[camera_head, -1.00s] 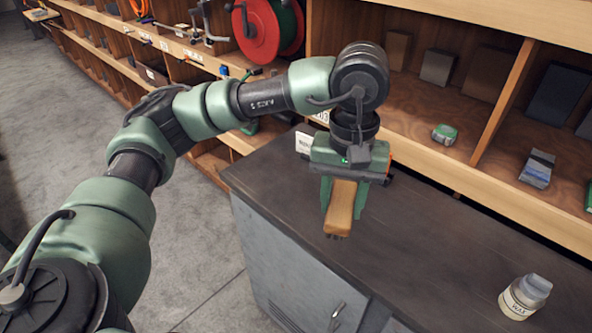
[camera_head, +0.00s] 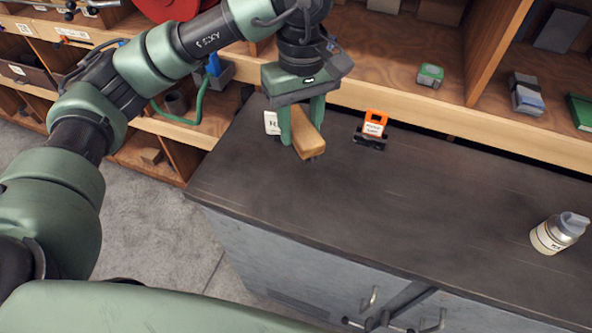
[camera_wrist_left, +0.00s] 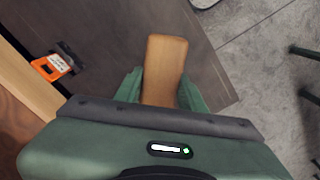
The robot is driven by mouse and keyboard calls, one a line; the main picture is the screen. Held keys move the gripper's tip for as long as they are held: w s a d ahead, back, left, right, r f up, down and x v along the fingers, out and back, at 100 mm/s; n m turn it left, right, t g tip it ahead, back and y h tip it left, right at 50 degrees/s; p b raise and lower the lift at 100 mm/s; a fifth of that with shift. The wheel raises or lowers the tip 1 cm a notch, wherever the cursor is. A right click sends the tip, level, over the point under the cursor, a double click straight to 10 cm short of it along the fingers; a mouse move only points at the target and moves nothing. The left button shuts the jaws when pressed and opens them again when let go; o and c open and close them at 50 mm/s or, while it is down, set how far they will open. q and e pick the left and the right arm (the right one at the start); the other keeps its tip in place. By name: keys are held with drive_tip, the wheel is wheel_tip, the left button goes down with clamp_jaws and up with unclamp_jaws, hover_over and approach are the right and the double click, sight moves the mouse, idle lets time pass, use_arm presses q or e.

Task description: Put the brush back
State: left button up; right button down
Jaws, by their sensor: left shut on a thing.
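The brush (camera_head: 308,132) is a tan wooden block with a little dark bristle showing under its near end. My left gripper (camera_head: 301,126) is shut on it, pointing down over the back left part of the dark counter (camera_head: 400,205). In the left wrist view the brush (camera_wrist_left: 165,70) sticks out between the two green fingers (camera_wrist_left: 163,92), its wooden face towards the camera. Its bristles are hidden there. I cannot tell its exact height above the counter. My right gripper is not in view.
An orange item with a white label and black base (camera_head: 374,128) stands right of the brush. A white card (camera_head: 272,122) is behind the gripper. A labelled bottle (camera_head: 559,233) stands at the right. Wooden shelving (camera_head: 455,121) borders the back. The middle of the counter is clear.

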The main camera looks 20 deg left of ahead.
use_arm(q)
wheel_tip(320, 180, down, 9)
drive_tip(key=shift+a+f+p, duration=0.15)
drive_tip(key=shift+p, duration=0.95)
wheel_tip(320, 180, down, 4)
drive_tip(key=shift+p, duration=0.55)
drive_tip(key=shift+f, duration=0.5)
drive_tip(key=shift+f+b, duration=0.2)
drive_tip(key=shift+b, duration=0.1)
drive_tip(key=o, duration=1.3)
drive_tip(key=shift+r, duration=0.1)
